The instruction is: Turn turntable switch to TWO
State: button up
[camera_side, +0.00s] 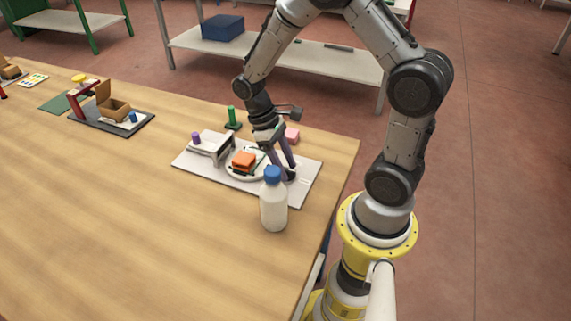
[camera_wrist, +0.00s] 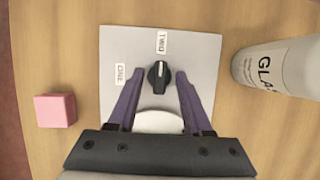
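The turntable switch is a black knob (camera_wrist: 159,78) on a light grey base plate (camera_wrist: 203,52). The TWO label (camera_wrist: 161,42) is just above the knob in the wrist view, and the ONE label (camera_wrist: 120,74) is to its left. The knob's long axis runs roughly up and down in that view, nearly in line with TWO. My gripper (camera_wrist: 159,74) is open, with one purple finger on each side of the knob and visible gaps between. In the side view my gripper (camera_side: 286,174) points down at the plate's right end, beside the round white turntable (camera_side: 232,170).
A white bottle with a blue cap (camera_side: 273,205) stands close in front of the plate; it also shows in the wrist view (camera_wrist: 280,66). A pink cube (camera_wrist: 55,110) lies on the other side. An orange block (camera_side: 243,160) sits on the turntable. The table's near left is clear.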

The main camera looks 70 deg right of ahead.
jog(key=v, duration=1.4)
jog(key=shift+f, duration=0.15)
